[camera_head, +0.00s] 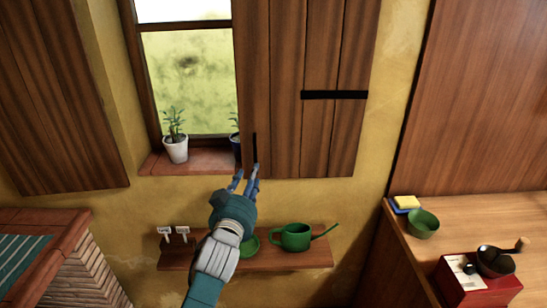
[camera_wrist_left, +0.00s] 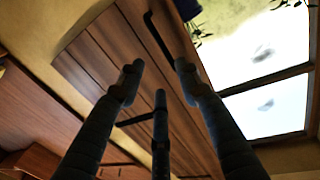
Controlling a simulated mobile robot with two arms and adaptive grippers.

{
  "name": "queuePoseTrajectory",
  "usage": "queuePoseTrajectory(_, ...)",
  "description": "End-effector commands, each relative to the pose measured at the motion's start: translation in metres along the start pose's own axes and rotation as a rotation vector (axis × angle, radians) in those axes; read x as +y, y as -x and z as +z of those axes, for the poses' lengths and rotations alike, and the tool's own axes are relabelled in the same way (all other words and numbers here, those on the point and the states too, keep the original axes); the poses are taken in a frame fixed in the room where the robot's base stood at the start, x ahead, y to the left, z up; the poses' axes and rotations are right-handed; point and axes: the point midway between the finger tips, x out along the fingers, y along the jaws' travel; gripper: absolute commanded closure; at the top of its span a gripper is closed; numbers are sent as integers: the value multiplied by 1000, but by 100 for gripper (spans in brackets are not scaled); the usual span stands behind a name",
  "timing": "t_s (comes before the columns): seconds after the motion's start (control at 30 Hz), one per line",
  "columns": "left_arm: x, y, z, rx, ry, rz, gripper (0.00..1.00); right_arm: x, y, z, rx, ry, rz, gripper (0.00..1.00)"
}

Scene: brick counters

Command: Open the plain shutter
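A brown wooden plank shutter (camera_head: 285,60) covers the right part of the window. It has a black horizontal strap (camera_head: 334,94) and a thin black upright handle (camera_head: 255,147) near its lower left edge. Another wooden shutter (camera_head: 55,100) stands at the far left, clear of the glass. My left gripper (camera_head: 248,174) is just below the handle, its fingers apart and empty. In the left wrist view the open fingers (camera_wrist_left: 158,80) point at the shutter (camera_wrist_left: 105,60), with the handle (camera_wrist_left: 158,38) beyond the tips. Contact cannot be told. My right gripper is not in view.
Potted plants (camera_head: 175,148) stand on the brick sill (camera_head: 205,161). Below, a wall shelf (camera_head: 295,259) holds a green watering can (camera_head: 293,237). A counter (camera_head: 450,226) at right carries a green bowl (camera_head: 422,223) and a red grinder (camera_head: 480,287). A brick counter (camera_head: 60,222) is at left.

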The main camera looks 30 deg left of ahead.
Motion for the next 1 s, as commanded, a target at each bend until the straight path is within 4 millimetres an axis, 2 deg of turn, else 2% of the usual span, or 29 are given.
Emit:
queuePoseTrajectory(0.17,0,-24,-3,0,-1,0,65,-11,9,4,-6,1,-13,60)
queuePoseTrajectory(0.3,0,-51,-3,0,-1,1,65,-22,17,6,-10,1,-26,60)
queuePoseTrajectory(0.43,0,-74,-2,-1,-1,1,65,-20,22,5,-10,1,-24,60)
queuePoseTrajectory(0.6,1,-95,-1,-1,0,1,65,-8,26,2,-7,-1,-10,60)
queuePoseTrajectory(0.77,1,-104,1,-2,-1,1,65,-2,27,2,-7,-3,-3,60)
queuePoseTrajectory(1.0,1,-105,1,-1,-1,2,65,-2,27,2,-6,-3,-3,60)
